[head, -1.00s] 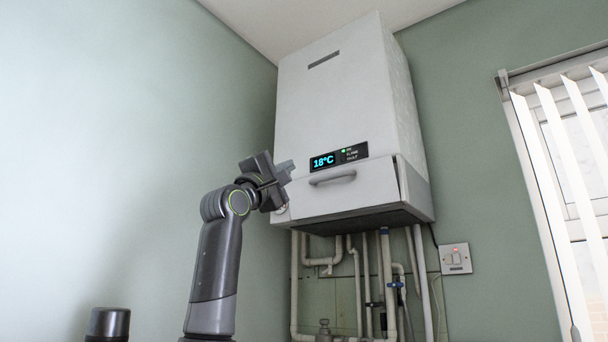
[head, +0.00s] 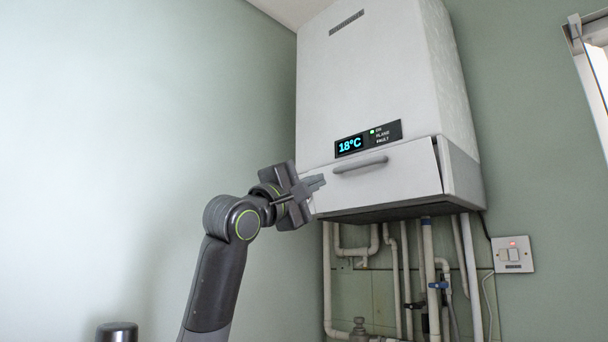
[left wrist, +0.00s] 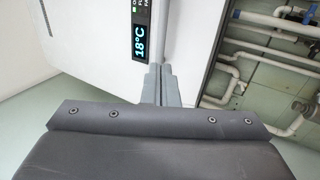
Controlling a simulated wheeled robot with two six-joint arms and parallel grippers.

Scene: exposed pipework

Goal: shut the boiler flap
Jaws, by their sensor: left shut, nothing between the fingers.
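The white boiler (head: 380,90) hangs on the wall in the head view. Its flap (head: 405,172), the lower front panel with a grey bar handle (head: 361,166), stands slightly open, with a dark wedge-shaped gap at its right edge. My left gripper (head: 318,182) is shut and empty, its fingertips in front of the flap's left end, left of the handle. I cannot tell whether they touch it. In the left wrist view the shut fingers (left wrist: 161,78) point towards the flap (left wrist: 191,38), near the handle. My right gripper is not in view.
A display (head: 350,145) reading 18°C sits above the flap. Several pale pipes (head: 430,270) run below the boiler. A wall switch (head: 513,254) is at the right, and a window frame (head: 592,70) at the far right. The left wall (head: 120,150) is bare.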

